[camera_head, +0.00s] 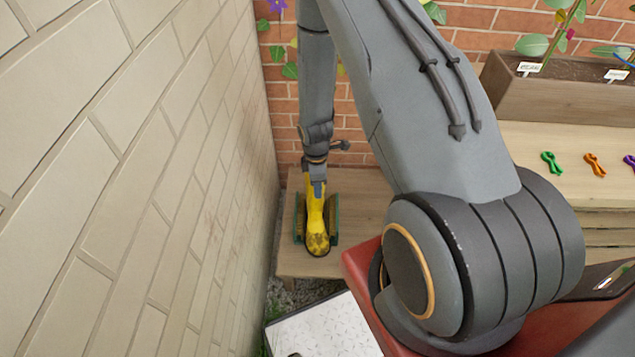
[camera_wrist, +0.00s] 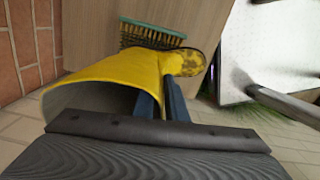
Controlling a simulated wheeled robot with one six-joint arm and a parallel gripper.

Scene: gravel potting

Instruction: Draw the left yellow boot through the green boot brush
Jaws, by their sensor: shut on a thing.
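The yellow boot (camera_head: 316,218) is upright in the head view, its toe toward the camera and dark dirt on its toe. My gripper (camera_head: 317,186) is shut on the top of the boot's shaft. The green boot brush (camera_head: 299,222) stands on a small wooden bench, with a bristled side on each side of the boot. In the wrist view, my fingers (camera_wrist: 162,100) pinch the boot's shaft wall (camera_wrist: 110,75), and one side of the brush (camera_wrist: 150,35) shows beyond it. I cannot tell whether the sole touches the brush base.
The bench (camera_head: 292,262) is tight against a pale block wall (camera_head: 130,180) at the left and a brick wall behind. A white patterned mat (camera_head: 325,330) lies in front. Coloured clips (camera_head: 595,163) and a planter (camera_head: 560,103) are at the right.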

